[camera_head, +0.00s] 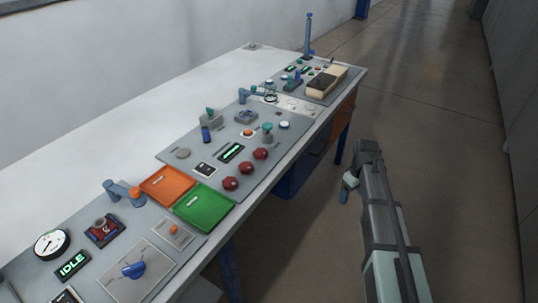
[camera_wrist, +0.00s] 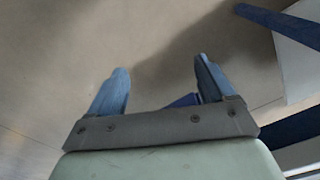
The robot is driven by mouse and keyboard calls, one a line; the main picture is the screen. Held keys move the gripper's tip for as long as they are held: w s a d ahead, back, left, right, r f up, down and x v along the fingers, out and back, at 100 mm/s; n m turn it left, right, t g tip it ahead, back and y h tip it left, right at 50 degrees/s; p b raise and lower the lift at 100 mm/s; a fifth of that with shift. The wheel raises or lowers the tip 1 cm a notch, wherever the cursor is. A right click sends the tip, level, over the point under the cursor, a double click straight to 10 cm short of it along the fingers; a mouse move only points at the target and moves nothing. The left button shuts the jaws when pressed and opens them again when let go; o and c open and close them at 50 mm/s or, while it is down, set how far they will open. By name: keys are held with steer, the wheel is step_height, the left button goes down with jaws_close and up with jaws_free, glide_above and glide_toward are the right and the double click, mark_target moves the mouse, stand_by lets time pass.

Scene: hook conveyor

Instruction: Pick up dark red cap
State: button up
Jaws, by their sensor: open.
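Several dark red parts show in the head view, and three dark red caps stand in a slanting row on the grey middle panel: a near one (camera_head: 230,183), a middle one (camera_head: 246,168) and a far one (camera_head: 260,153). My gripper (camera_head: 347,188) hangs off the right side of the table, over the floor, apart from the caps. In the wrist view my gripper (camera_wrist: 162,76) has its two blue fingers spread with nothing between them. No cap shows in the wrist view.
An orange tray (camera_head: 150,187) and a green tray (camera_head: 190,213) lie left of the caps. A lit green display (camera_head: 231,153) and a teal-topped knob (camera_head: 267,130) stand near them. The floor (camera_head: 420,110) right of the table is clear.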

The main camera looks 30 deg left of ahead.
steer(key=a+r+n, duration=0.3)
steer(key=a+r, duration=0.3)
steer(key=a, duration=0.4)
steer(key=a+r+n, duration=0.3)
steer(key=a+r, duration=0.3)
steer(key=a, duration=0.4)
step_height(320, 180, up, 11)
steer(key=n, duration=0.5)
glide_above(261, 152)
steer(key=f, duration=0.8)
steer(key=shift+w+d+f, duration=0.1)
steer(key=shift+w+f, duration=0.1)
steer(key=shift+f, duration=0.2)
steer(key=shift+s+f, duration=0.15)
steer(key=shift+f, duration=2.45)
steer(key=shift+a, duration=0.2)
steer(key=c, duration=1.3)
